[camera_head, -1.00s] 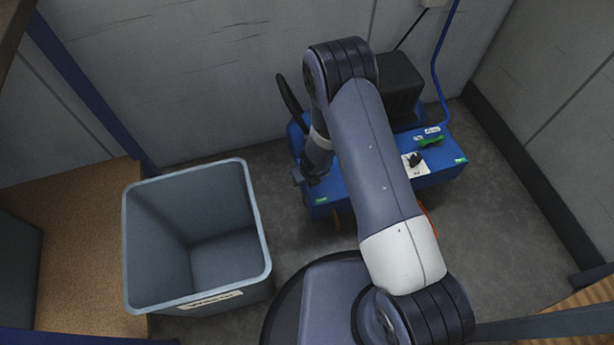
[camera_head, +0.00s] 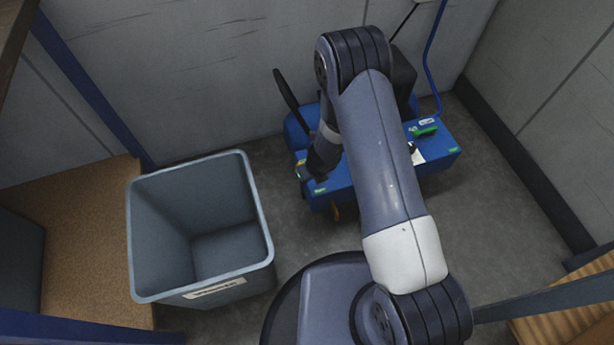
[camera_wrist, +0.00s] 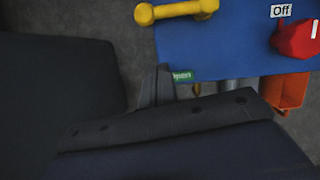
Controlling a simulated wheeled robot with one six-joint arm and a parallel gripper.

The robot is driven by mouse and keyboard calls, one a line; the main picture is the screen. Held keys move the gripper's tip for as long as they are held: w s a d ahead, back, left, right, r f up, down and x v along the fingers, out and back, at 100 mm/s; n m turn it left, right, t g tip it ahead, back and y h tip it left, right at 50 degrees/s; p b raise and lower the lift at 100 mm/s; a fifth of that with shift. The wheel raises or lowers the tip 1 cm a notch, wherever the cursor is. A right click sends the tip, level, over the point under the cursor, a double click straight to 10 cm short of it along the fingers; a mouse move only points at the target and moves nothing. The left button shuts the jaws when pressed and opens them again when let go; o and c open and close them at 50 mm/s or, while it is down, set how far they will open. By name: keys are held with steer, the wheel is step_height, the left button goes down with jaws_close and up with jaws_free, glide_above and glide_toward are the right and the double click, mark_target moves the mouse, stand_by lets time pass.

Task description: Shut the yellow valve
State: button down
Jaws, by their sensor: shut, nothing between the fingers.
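The yellow valve handle (camera_wrist: 177,11) is a bar with knobbed ends at the top of the wrist view. It lies nearly level across the left edge of the blue machine's top (camera_wrist: 220,45). My gripper (camera_wrist: 157,85) is shut and empty. Its tips show below the yellow handle in the picture, by a green label at the machine's edge, apart from the handle. In the head view my gripper (camera_head: 310,172) is at the left end of the blue machine (camera_head: 438,150). A small yellow patch shows beside it there; most of the handle is hidden.
A red knob (camera_wrist: 298,40) sits beside an "Off" label, with an orange part (camera_wrist: 287,92) below. A green handle (camera_head: 425,131) is on the machine's right. A large grey bin (camera_head: 200,230) stands at left. Walls close off the back and right; floor is bare at right.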

steer(key=p+v, duration=0.3)
steer(key=v, duration=0.5)
steer(key=shift+w+d, duration=0.1)
